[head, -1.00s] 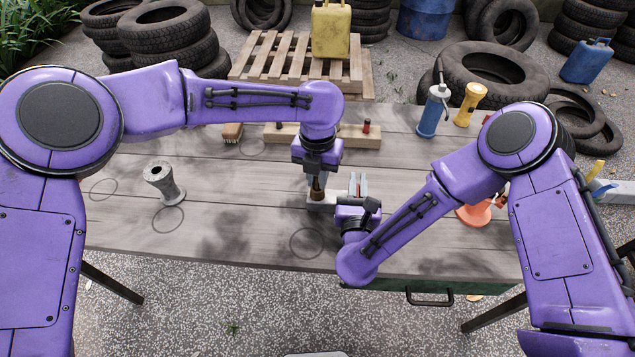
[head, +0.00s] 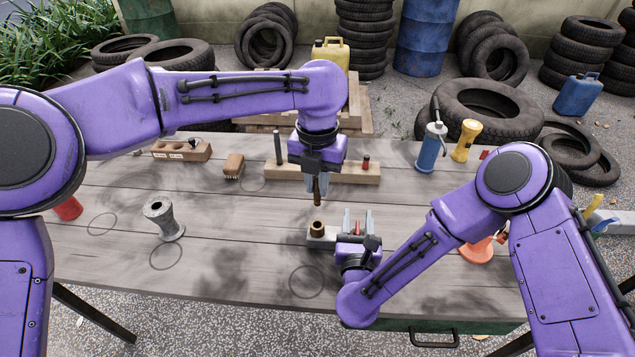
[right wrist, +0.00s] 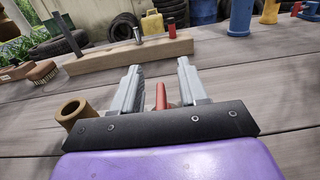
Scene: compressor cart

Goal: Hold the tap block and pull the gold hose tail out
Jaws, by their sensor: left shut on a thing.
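The tap block (head: 321,242) is a grey block low on the table, with a round brass socket (head: 317,227) on its left end and a red part (head: 357,229) to its right. My left gripper (head: 317,184) points down, shut on the slim brownish-gold hose tail (head: 317,197), which hangs upright above the socket, clear of it. My right gripper (head: 358,222) is at the block's right side. In the right wrist view its fingers (right wrist: 160,88) stand apart either side of the red part, and the socket (right wrist: 76,113) is left of them.
A wooden rack (head: 345,173) with upright posts lies behind. A brush (head: 233,166) and grey spool-like piece (head: 163,220) are to the left. The table's front left is clear.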

